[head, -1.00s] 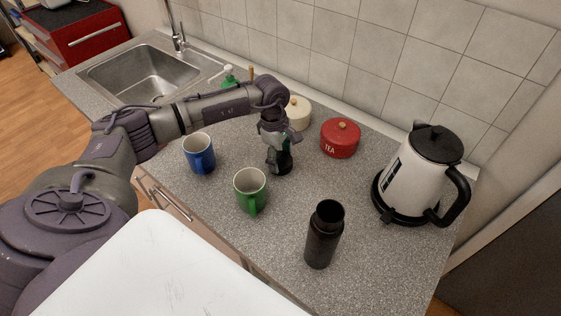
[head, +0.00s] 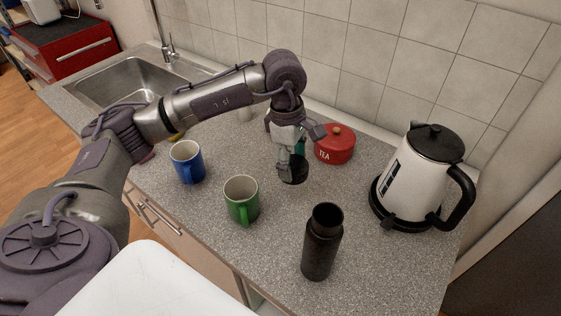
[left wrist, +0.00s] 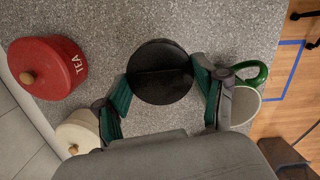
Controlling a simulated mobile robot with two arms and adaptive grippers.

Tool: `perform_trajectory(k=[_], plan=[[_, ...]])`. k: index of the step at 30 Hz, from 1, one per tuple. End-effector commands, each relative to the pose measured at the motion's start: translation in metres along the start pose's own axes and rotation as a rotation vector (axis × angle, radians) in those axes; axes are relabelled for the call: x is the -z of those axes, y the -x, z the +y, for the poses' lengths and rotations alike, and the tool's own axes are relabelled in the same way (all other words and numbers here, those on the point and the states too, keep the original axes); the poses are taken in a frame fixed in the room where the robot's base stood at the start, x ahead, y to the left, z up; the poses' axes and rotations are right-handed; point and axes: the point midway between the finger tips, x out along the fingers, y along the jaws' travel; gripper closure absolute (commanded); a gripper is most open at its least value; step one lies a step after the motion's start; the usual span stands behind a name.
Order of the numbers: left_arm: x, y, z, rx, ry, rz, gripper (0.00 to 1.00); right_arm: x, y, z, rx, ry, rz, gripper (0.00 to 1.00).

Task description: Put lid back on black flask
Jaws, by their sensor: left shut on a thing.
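The black flask (head: 321,241) stands upright and open-topped near the front of the counter. My left gripper (head: 292,160) is shut on the black lid (head: 293,170), holding it above the counter behind and to the left of the flask. In the left wrist view the round black lid (left wrist: 160,72) sits between the two green-padded fingers (left wrist: 162,88). The lid and flask are apart. The flask does not show in the left wrist view. My right gripper is not in view.
A green mug (head: 241,201) and a blue mug (head: 187,162) stand to the left of the flask. A red tea canister (head: 335,146) is behind the gripper, with a cream canister (left wrist: 78,133) nearby. A white kettle (head: 419,172) stands at right. Counter around the flask is clear.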

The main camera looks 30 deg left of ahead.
Motion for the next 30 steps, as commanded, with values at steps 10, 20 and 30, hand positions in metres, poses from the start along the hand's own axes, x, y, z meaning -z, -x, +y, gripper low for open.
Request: perform_trajectory(k=[10, 20, 30], plan=[[-0.021, 0.012, -0.013, 0.001, 0.001, 0.0, 0.59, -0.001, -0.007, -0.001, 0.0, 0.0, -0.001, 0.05], [-0.021, 0.012, -0.013, 0.001, 0.0, 0.0, 0.59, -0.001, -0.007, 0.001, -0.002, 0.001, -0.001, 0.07], [-0.025, -0.001, -0.046, 0.044, -0.442, 0.028, 0.59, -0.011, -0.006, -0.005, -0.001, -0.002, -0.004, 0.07]])
